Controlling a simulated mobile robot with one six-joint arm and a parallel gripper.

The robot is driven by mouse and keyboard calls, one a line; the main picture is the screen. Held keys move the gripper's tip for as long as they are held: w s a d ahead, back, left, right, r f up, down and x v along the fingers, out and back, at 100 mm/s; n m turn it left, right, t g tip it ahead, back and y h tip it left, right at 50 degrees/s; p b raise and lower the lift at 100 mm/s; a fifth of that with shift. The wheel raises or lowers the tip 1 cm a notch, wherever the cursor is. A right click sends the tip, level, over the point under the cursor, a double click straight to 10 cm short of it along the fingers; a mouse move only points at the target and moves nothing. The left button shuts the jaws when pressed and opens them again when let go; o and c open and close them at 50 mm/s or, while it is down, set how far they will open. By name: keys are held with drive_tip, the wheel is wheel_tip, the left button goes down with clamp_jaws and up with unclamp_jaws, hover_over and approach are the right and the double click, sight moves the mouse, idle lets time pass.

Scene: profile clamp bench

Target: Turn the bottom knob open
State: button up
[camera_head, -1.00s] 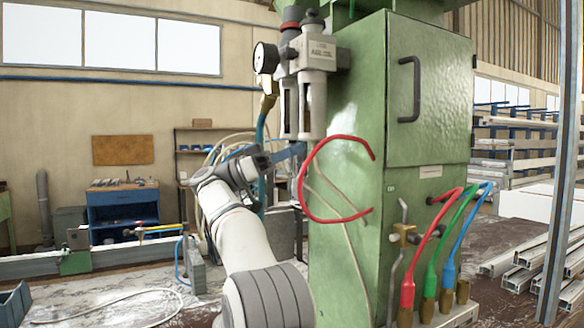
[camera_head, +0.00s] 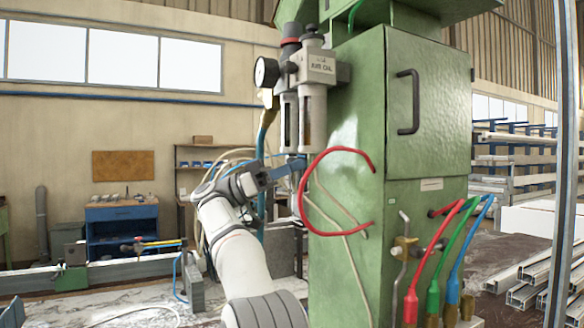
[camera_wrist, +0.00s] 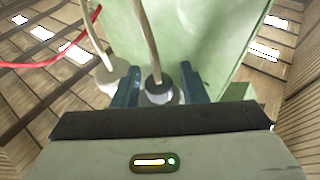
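The air unit (camera_head: 316,72) is mounted on the green cabinet's left side, with two grey bowls hanging from it. My gripper (camera_head: 292,169) is just under the bowls, in front of the cabinet. In the wrist view, a pale round knob (camera_wrist: 160,93) with a dark centre and a cream hose sits between the fingertips of my gripper (camera_wrist: 160,84). The fingers stand apart, one on each side of it. Whether they touch it I cannot tell. A second pale round end (camera_wrist: 108,76) is outside the left finger. The knob's turned position is not readable.
A red hose (camera_head: 303,190) loops from the cabinet (camera_head: 345,120) close to my gripper. Cream hoses hang beside it. A pressure gauge (camera_head: 266,72) and a brass fitting with a blue hose (camera_head: 262,138) are to the left. Red, green and blue hoses are at the lower right.

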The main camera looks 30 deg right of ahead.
drive_tip(key=shift+o, duration=0.6)
drive_tip(key=shift+r, duration=0.1)
drive_tip(key=b+v, duration=0.1)
drive_tip(key=v, duration=0.6)
drive_tip(key=shift+a, duration=0.3)
drive_tip(key=shift+w, duration=0.15)
